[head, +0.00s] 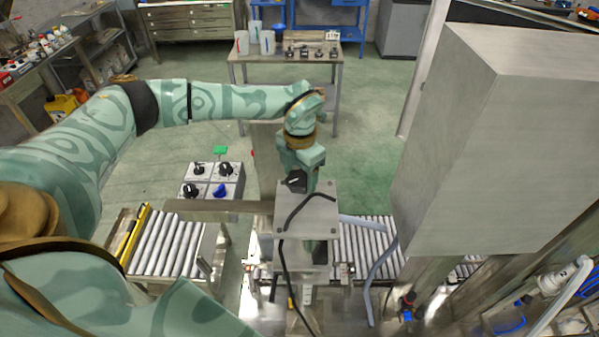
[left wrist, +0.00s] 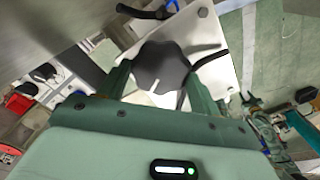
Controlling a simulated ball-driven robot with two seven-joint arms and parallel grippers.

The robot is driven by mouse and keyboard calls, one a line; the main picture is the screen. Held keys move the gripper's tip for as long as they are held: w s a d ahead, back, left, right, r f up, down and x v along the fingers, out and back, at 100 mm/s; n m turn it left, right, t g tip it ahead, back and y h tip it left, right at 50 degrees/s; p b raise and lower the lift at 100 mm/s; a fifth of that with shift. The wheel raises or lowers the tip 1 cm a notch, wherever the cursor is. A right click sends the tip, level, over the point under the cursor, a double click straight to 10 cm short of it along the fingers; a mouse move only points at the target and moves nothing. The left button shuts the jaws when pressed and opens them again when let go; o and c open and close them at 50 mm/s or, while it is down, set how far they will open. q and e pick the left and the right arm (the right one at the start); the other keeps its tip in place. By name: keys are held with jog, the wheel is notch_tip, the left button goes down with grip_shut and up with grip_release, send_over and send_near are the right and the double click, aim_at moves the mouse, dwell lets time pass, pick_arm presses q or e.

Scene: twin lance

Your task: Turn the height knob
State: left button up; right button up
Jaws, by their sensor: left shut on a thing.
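A dark knob with a white pointer line (head: 294,182) sits at the back edge of a grey metal plate (head: 318,215). I take it to be the height knob. My left gripper (head: 302,176) reaches down to it from behind. In the left wrist view the lobed knob (left wrist: 158,64) lies between the two green fingers of my left gripper (left wrist: 155,85), which is shut on it. The plate (left wrist: 215,45) shows pale beyond the knob. The fingertips are partly hidden. My right gripper is not in view.
A panel with several knobs (head: 211,181), one blue, stands left of the plate. Roller conveyors (head: 165,243) run on both sides. A large grey box (head: 470,140) rises at the right. A dark cable (head: 285,270) hangs from the plate. A bench (head: 285,56) stands behind.

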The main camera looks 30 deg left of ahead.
pick_arm(q)
jog(key=n, duration=0.5)
jog(key=shift+w+r+n, duration=0.1)
jog(key=shift+w+n, duration=0.05)
jog(key=shift+n, duration=0.15)
jog(key=n, duration=0.4)
jog(key=n+b, duration=0.1)
jog(key=n, duration=0.5)
jog(key=shift+w+d, duration=0.1)
jog(key=n, duration=0.5)
jog(key=shift+b, duration=0.4)
jog(key=n+b, duration=0.1)
jog(key=n, duration=0.5)
jog(key=shift+w+n, duration=0.1)
jog(key=shift+n, duration=0.3)
jog(key=n+b, duration=0.1)
jog(key=n, duration=0.2)
jog(key=shift+n, duration=0.3)
jog(key=n, duration=0.3)
jog(key=shift+n+b, duration=0.3)
jog(key=shift+b, duration=0.1)
jog(key=shift+n+b, duration=0.65)
jog(key=shift+n, duration=0.55)
jog(key=shift+n+b, duration=1.05)
jog(key=shift+n, duration=0.25)
